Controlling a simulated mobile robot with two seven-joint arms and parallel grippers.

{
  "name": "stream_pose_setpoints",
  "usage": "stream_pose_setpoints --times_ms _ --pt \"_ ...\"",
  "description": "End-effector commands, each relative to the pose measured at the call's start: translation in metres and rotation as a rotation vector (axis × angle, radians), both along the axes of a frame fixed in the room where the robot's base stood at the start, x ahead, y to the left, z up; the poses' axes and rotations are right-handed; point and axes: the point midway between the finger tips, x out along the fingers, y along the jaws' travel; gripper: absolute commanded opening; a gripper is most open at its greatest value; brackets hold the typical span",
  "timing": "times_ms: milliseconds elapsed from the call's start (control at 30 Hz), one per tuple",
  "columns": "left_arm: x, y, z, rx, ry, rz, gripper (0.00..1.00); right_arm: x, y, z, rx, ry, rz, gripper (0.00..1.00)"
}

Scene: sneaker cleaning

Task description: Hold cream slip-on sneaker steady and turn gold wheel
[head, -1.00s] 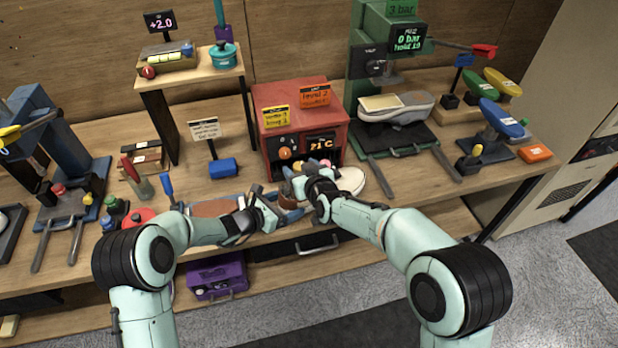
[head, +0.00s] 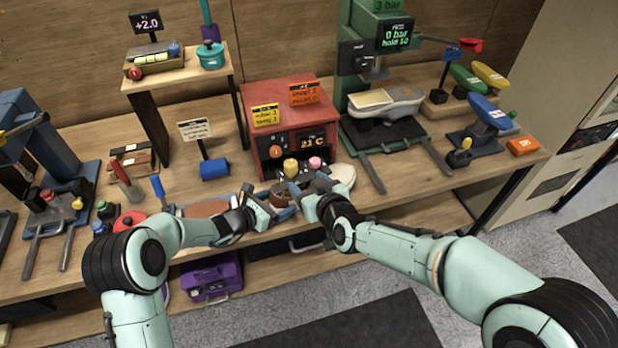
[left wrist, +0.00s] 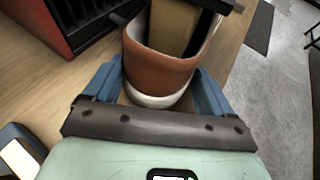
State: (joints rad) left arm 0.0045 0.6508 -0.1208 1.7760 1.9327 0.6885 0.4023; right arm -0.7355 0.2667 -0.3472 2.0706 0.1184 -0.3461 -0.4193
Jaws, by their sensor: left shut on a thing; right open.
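The sneaker shows as a brown heel (left wrist: 160,65) with a white sole edge in the left wrist view. Its cream toe (head: 344,177) shows in the head view in front of the red unit; its middle is partly hidden by my grippers. My left gripper (head: 272,208) is shut on the brown heel, one blue finger on each side in the left wrist view (left wrist: 155,85). A gold round part (head: 291,167) stands at the red unit's front, just behind the shoe. My right gripper (head: 306,197) is open, over the shoe and in front of the gold part, apart from it.
The red unit (head: 283,98) has a 21 C display, an orange knob (head: 276,152) and a pink round part (head: 315,163). A green press (head: 355,70) with a grey-soled shoe (head: 390,101) stands to the right.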

Motion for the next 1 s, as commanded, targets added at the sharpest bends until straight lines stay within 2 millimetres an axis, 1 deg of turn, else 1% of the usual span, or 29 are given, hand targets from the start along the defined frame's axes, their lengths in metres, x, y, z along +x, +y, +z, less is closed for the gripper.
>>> stream_pose_setpoints --times_ms 33,67,100,333,467,567,800,1000 --pt "0.000 0.002 -0.001 0.001 0.003 0.005 0.43 0.000 0.000 0.000 0.000 0.000 0.000 0.65" --pt "0.000 0.002 -0.001 0.001 0.003 0.006 0.91 0.000 0.000 0.000 0.000 0.000 0.000 0.65" --pt "0.000 0.002 -0.001 0.001 0.003 0.005 1.00 0.000 0.000 0.000 0.000 0.000 0.000 0.65" --pt "0.000 0.002 0.000 0.000 0.001 0.003 1.00 0.000 0.000 0.000 0.000 0.000 0.000 0.65" --pt "-0.007 0.008 0.004 0.001 0.001 0.003 1.00 0.000 0.000 0.000 0.000 0.000 0.000 0.65" --pt "-0.018 0.019 0.011 0.000 0.000 0.005 1.00 0.000 0.000 0.000 0.000 0.000 0.000 0.65" --pt "-0.054 0.052 0.030 0.001 0.001 0.008 1.00 0.000 0.000 0.000 0.000 0.000 0.000 0.65" --pt "-0.075 0.071 0.041 0.001 0.002 0.007 1.00 0.000 0.000 0.000 0.000 0.000 0.000 0.65"
